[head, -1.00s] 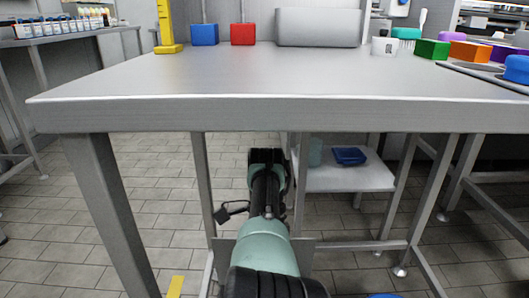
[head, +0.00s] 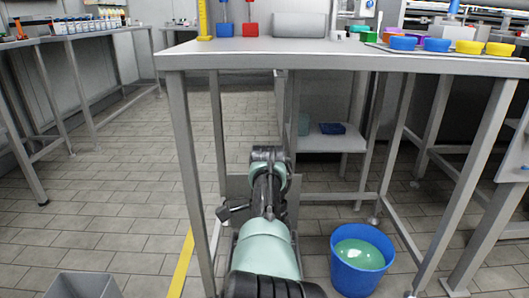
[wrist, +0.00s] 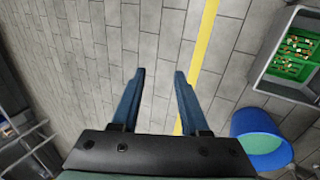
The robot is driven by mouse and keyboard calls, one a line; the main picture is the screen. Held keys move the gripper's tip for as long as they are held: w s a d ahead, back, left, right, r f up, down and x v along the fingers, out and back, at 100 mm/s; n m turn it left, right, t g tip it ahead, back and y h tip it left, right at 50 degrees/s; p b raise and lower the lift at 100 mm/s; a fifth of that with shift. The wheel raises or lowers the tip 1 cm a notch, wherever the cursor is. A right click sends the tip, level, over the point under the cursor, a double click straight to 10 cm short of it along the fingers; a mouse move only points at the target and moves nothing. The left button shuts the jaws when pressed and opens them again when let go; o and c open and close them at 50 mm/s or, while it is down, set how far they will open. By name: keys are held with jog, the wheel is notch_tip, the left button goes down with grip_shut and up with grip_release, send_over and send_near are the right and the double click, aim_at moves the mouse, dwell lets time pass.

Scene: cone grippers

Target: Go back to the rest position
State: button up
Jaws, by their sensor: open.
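My gripper (wrist: 160,76) shows in the wrist view as two dark blue fingers spread apart, with only floor between and beyond them. It is open and empty. In the head view my arm stretches forward at the lower middle, in front of the metal table (head: 345,63) and below the height of its top. The gripper itself cannot be made out there.
A blue bucket (head: 352,280) with green inside stands on the floor right of my arm; it also shows in the wrist view (wrist: 240,122). A grey bin (head: 85,286) is at lower left. Table legs stand around my arm. The tiled floor at left is mostly clear.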

jog(key=w+d+r+n+t+p, duration=0.2)
jog(key=w+r+t, duration=0.25)
jog(key=w, duration=0.25)
jog(key=w+d+r+n+t+p, duration=0.25)
jog(key=w+r+t, duration=0.2)
jog(key=w, duration=0.25)
jog(key=w+d+r+n+t+h+p, duration=0.1)
jog(key=w+r+n+t+p, duration=0.15)
jog(key=r, duration=0.65)
jog(key=w+r+n+t+h+p, duration=0.15)
jog(key=r+t, duration=0.25)
jog(key=r, duration=0.4)
jog(key=s+a+r+n+t+p, duration=0.15)
jog(key=s+r+t, duration=0.25)
jog(key=r, duration=0.6)
jog(key=s+a+r+n+t+p, duration=0.15)
jog(key=s+r+t, duration=0.25)
jog(key=r, duration=0.6)
jog(key=s+a+r+n+t+y+p, duration=0.3)
jog(key=s+r+n+t+p, duration=0.5)
jog(key=s+r, duration=1.35)
notch_tip(320, 180, up, 35)
jog(key=m+p, duration=0.1)
jog(key=p, duration=3.3)
jog(key=shift+s+m+p, duration=0.35)
jog(key=shift+s+p, duration=0.05)
jog(key=shift+s, duration=0.05)
jog(key=shift+o, duration=0.4)
jog(key=shift+a+t+h, duration=0.1)
jog(key=shift+t+h, duration=0.15)
